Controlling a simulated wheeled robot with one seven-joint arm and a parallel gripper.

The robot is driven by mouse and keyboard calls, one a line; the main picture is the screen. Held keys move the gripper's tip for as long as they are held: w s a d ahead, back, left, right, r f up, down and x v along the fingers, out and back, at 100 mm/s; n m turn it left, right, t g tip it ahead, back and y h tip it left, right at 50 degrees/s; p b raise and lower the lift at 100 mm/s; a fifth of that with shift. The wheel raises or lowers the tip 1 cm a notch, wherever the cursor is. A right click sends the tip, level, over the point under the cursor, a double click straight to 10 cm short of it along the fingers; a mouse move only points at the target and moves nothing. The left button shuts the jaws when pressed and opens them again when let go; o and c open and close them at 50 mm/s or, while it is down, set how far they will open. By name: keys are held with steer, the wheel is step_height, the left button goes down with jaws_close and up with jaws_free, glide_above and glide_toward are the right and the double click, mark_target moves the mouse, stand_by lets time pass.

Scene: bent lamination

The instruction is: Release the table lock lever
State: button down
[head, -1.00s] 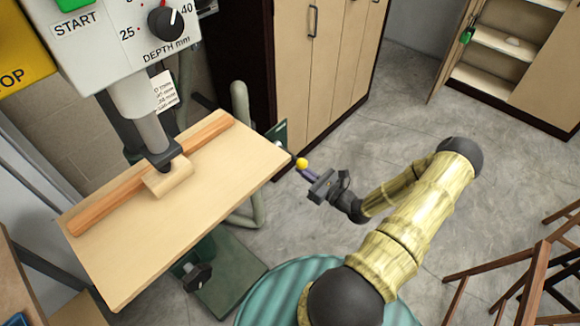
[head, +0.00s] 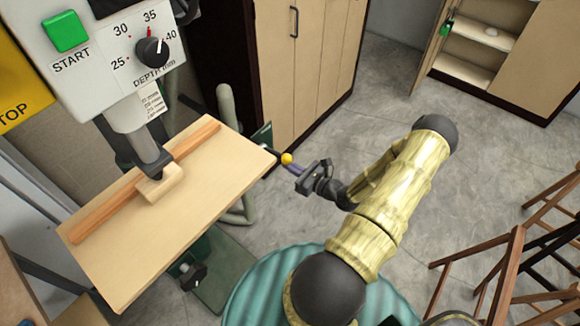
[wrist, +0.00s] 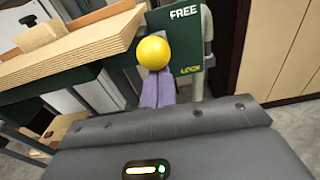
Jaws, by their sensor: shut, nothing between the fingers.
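The lock lever's yellow ball knob (head: 287,159) is beside the right corner of the tilted wooden table (head: 110,270). In the wrist view the knob (wrist: 153,53) stands in front of the left edge of a green plate (wrist: 180,40), marked FREE at the top and LOCK at the bottom. The knob appears between the two marks in height. My gripper (head: 293,167) is shut and empty. Its purple fingers (wrist: 158,88) are just below the knob and seem to touch its underside. The lever's shaft is hidden behind the knob and fingers.
A wooden fence strip (head: 110,205) and a small block (head: 160,186) are on the table under the machine head (head: 115,60). A tall cabinet (head: 300,60) stands behind the lever. Wooden stools (head: 510,260) are at the right; the floor between is clear.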

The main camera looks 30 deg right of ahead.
steer(key=shift+w+r, duration=0.1)
steer(key=shift+r, duration=0.1)
step_height(320, 180, down, 5)
steer(key=b, duration=0.3)
steer(key=r+b+v, duration=0.1)
steer(key=v, duration=0.8)
steer(key=shift+r+b, duration=0.3)
steer(key=shift+b, duration=0.05)
